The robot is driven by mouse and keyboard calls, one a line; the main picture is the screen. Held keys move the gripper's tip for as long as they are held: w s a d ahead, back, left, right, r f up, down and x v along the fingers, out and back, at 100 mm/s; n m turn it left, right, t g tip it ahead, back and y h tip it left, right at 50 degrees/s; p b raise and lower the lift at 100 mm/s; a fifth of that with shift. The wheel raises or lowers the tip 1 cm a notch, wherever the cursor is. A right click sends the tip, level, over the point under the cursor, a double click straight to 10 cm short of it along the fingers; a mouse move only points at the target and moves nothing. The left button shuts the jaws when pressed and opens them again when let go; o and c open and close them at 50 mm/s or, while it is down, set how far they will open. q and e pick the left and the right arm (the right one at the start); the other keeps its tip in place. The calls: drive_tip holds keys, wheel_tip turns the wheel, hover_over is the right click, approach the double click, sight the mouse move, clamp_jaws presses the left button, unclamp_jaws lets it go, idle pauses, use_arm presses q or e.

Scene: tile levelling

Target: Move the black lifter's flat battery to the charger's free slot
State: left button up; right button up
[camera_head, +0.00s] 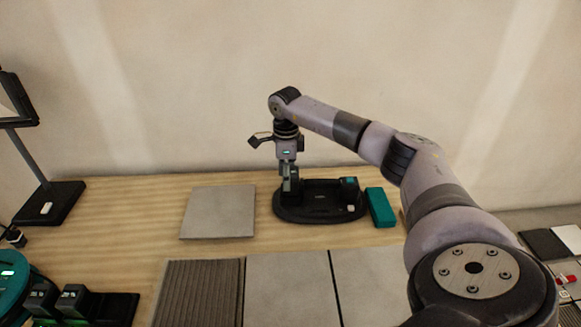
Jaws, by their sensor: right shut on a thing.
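The black lifter (320,208) lies on the wooden bench near the middle, an oval dark body with a small teal part and a pale spot at its right end. My right gripper (290,185) points down at the lifter's left end. It is shut on a small dark thing there that looks like the battery, mostly hidden by the fingers. I cannot tell whether it is clear of the lifter. The charger (120,308) is at the lower left, a black base with two dark batteries (73,298) standing in it and bare room at its right. My left gripper is not in view.
A teal block (381,207) lies right of the lifter, near my arm. A grey tile (218,212) lies to the left. A ribbed panel (200,292) and large tiles (287,290) fill the front. A teal device (12,290) and a lamp stand (50,203) are far left.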

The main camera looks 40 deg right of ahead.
drive_tip(key=shift+r+p, duration=1.15)
drive_tip(key=shift+r, duration=0.5)
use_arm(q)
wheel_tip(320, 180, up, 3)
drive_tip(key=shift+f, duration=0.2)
